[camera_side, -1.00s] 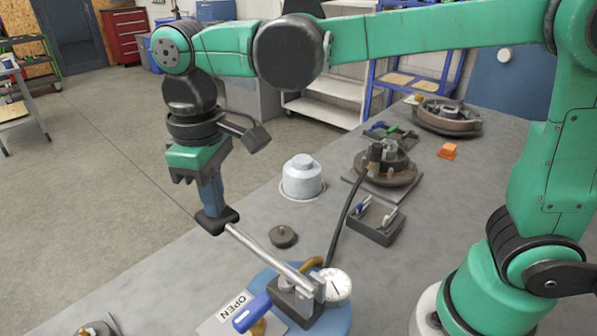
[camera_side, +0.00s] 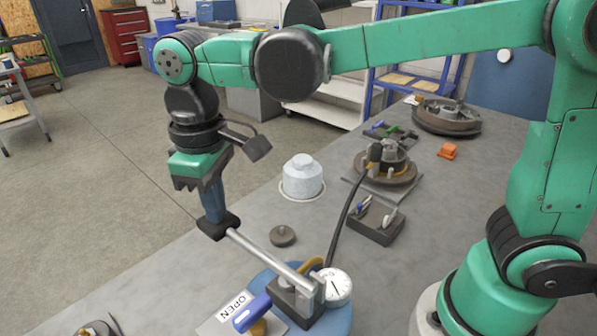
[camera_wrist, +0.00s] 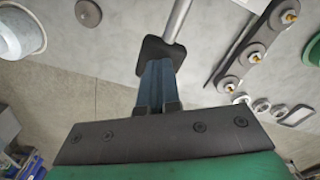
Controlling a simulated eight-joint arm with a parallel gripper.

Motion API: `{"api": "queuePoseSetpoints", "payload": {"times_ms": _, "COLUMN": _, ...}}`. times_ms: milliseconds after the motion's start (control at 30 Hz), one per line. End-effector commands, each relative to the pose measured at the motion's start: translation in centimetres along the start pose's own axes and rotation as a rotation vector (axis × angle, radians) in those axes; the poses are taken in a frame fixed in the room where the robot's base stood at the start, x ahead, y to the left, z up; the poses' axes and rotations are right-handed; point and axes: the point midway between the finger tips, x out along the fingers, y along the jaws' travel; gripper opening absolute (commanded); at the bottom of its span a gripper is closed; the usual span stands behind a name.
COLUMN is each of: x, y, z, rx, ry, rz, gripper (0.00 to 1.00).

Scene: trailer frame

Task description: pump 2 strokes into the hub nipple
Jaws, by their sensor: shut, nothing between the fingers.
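The grease pump has a round blue base (camera_side: 338,318), a white dial gauge (camera_side: 337,287) and a silver lever rod (camera_side: 262,253). The rod ends in a dark flat pad (camera_side: 217,226); the pad also shows in the wrist view (camera_wrist: 158,52). My gripper (camera_side: 213,212) is shut, with its blue fingers pointing down onto the pad, apparently touching its top. The fingers also show shut in the wrist view (camera_wrist: 157,78). A black hose (camera_side: 345,215) runs from the pump to a coupler (camera_side: 375,154) on the hub (camera_side: 393,170). The nipple under the coupler is hidden.
A grey-white capped can (camera_side: 302,177) and a small dark disc (camera_side: 282,236) stand near the lever. A dark block with small levers (camera_side: 376,222) sits by the hub. A white OPEN label (camera_side: 233,308) lies beside the pump. A second hub (camera_side: 447,115) is farther back.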

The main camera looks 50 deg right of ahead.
Motion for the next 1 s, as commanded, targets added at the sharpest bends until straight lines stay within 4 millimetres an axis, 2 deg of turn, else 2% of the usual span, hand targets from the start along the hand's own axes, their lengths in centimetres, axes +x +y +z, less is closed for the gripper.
{"api": "queuePoseSetpoints", "payload": {"times_ms": 1000, "x": -10.2, "y": -0.5, "z": 0.8, "rx": -0.001, "ry": -0.001, "rz": 0.0, "gripper": 0.0}}
